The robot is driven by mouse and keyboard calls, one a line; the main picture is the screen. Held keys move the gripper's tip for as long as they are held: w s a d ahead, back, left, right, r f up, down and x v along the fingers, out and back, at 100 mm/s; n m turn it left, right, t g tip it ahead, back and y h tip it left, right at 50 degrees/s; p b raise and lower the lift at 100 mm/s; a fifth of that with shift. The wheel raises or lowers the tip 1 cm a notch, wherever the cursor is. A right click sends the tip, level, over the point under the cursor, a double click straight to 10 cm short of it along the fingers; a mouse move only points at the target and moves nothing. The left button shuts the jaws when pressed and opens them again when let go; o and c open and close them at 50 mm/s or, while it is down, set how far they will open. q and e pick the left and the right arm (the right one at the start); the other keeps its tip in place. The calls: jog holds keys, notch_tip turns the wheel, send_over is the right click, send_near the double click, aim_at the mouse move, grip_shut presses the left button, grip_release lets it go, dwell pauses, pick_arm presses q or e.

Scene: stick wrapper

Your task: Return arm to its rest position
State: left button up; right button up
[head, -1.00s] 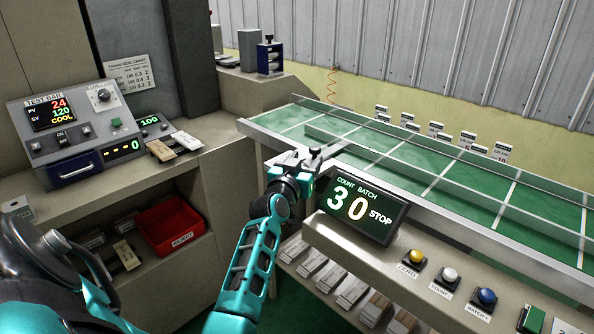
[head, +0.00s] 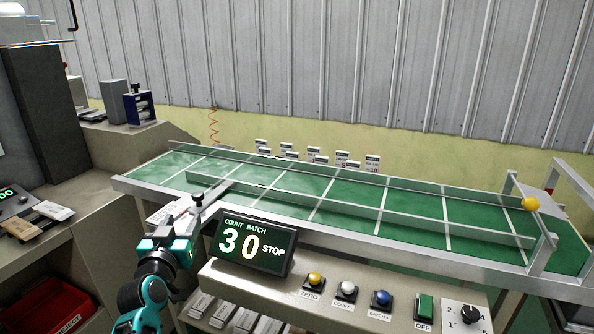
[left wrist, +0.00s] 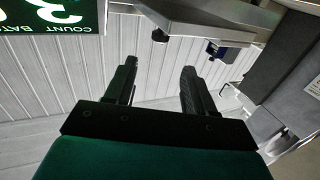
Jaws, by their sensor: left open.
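My left gripper (head: 180,232) is just left of the count display (head: 252,245), near the front left part of the green conveyor (head: 330,190). In the left wrist view the two dark fingers of the gripper (left wrist: 157,85) stand apart with nothing between them. The display reads 30 and STOP; part of it also shows in the left wrist view (left wrist: 50,15). My right gripper is in neither view.
A panel with a yellow button (head: 314,279), a white button (head: 347,289), a blue button (head: 381,299), a green OFF switch (head: 424,306) and a knob (head: 470,314) lies right of the display. A red bin (head: 45,308) is at lower left.

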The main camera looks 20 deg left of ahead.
pick_arm(q)
jog(key=s+d+f+m+g+h, duration=0.6)
jog(key=s+d+f, duration=0.45)
jog(key=d, duration=0.35)
jog(key=s+d+f+g, duration=0.2)
jog(key=s+d+g, duration=0.15)
jog(key=s, duration=0.55)
jog(key=s+d+f+g, duration=0.1)
jog(key=s+d+g, duration=0.25)
jog(key=s, duration=0.65)
jog(key=w+d+f+t+h, duration=0.1)
jog(key=w+d+f+t, duration=0.1)
jog(key=w+f+t, duration=0.4)
jog(key=shift+w+f+t+h, duration=0.3)
jog(key=shift+w+f, duration=0.65)
jog(key=shift+f, duration=0.55)
